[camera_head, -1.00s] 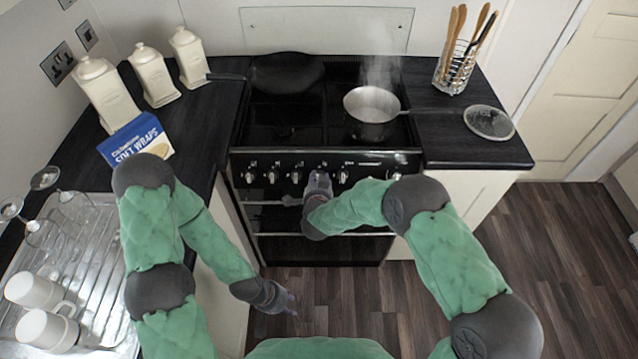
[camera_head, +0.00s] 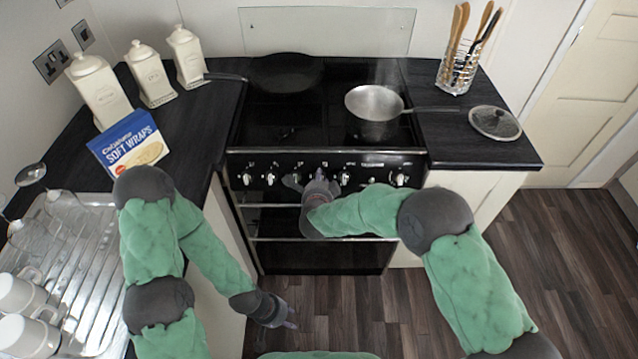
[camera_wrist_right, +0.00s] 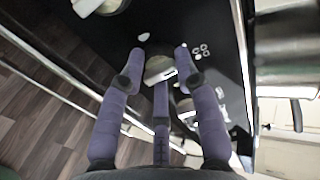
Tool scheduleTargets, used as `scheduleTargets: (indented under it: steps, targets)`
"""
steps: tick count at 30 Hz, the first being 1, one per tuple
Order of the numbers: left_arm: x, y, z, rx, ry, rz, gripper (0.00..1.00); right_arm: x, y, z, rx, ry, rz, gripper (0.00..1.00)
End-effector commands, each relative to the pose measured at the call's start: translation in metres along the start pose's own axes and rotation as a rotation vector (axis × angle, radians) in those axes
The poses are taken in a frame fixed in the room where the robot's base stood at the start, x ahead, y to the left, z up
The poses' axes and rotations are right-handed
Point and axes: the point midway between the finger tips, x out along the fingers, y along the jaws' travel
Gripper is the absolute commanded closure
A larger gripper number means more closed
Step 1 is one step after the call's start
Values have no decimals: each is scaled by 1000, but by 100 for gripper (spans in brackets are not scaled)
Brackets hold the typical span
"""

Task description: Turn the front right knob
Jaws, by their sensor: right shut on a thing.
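A row of silver knobs runs along the black front panel of the cooker (camera_head: 315,258). My right gripper (camera_head: 312,184) is at the middle of this row and hides part of it. In the right wrist view, my right gripper's purple fingers (camera_wrist_right: 158,72) are closed around a pale knob (camera_wrist_right: 160,64). The knob's marking is too small to read. Another knob (camera_head: 343,179) shows just right of the gripper, and one (camera_head: 400,179) stands farther right. My left gripper (camera_head: 291,313) hangs low before the cupboard, fingers apart and empty.
A steel saucepan (camera_head: 374,104) stands on the hob's right side, its handle over the right worktop. A dark frying pan (camera_head: 286,74) is at the back left. A glass lid (camera_head: 494,123) and utensil holder (camera_head: 457,75) stand right. A wraps box (camera_head: 130,145) is left.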

Motion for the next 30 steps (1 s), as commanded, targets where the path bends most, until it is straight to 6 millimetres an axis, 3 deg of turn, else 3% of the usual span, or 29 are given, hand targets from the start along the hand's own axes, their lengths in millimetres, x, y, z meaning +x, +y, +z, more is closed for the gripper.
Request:
scheduleTargets:
  steps: [1, 17, 18, 20, 30]
  targets:
    - [1, 0, 0, 0, 0, 0, 60, 2, -8, -5, 20, 13, -15, 100]
    - [2, -1, 0, 0, 0, 0, 60, 2, -7, -6, 41, 14, -10, 100]
    - [2, -1, 0, 0, 0, 0, 60, 2, -7, -6, 41, 14, -10, 59]
    - [2, -1, 0, 0, 0, 0, 60, 2, -6, -6, 41, 13, -9, 44]
    - [2, -1, 0, 0, 0, 0, 60, 0, -2, -2, 34, 6, -2, 44]
